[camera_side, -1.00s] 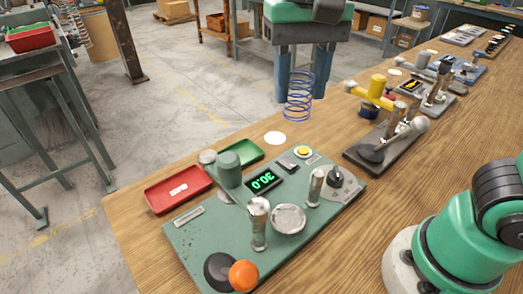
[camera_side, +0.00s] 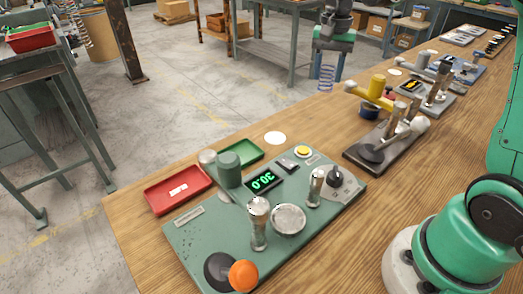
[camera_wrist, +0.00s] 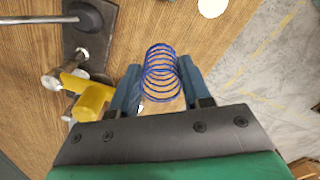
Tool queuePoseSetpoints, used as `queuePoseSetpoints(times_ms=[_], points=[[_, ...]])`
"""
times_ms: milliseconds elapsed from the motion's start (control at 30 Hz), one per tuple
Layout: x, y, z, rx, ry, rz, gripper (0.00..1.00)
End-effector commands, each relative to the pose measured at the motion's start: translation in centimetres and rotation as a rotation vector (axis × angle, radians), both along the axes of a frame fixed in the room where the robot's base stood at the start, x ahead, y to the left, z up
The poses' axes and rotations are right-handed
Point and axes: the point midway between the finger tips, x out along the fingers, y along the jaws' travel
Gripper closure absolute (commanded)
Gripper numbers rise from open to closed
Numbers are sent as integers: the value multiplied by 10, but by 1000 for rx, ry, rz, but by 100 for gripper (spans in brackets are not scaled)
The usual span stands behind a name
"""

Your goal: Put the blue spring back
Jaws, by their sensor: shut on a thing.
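The blue spring (camera_side: 325,77) is a loose wire coil hanging below my gripper (camera_side: 327,64) in the side view. In the wrist view the blue spring (camera_wrist: 161,74) sits between the two blue fingers of my gripper (camera_wrist: 160,88), which are shut on it. The spring is held above the table, near its far edge. A white round spot (camera_side: 275,138) lies on the table behind the green coiler (camera_side: 215,240), and a white round spot also shows at the top of the wrist view (camera_wrist: 212,5).
A dark device with a yellow cylinder (camera_side: 377,87) stands close to the spring. A red tray (camera_side: 179,189) and a green tray (camera_side: 238,153) sit by the coiler. More devices line the table toward the back right. Wooden tabletop is bare in front of the dark device.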

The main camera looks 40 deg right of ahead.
Motion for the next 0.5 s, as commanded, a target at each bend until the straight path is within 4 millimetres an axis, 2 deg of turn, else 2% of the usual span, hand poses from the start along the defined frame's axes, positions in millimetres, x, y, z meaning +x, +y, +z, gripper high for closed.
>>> queuePoseSetpoints(times_ms=[100, 300, 500], points=[[0, 0, -32, 0, 0, 0, 100], [0, 0, -79, 0, 0, 0, 100], [0, 0, -102, 0, 0, 1, 100]])
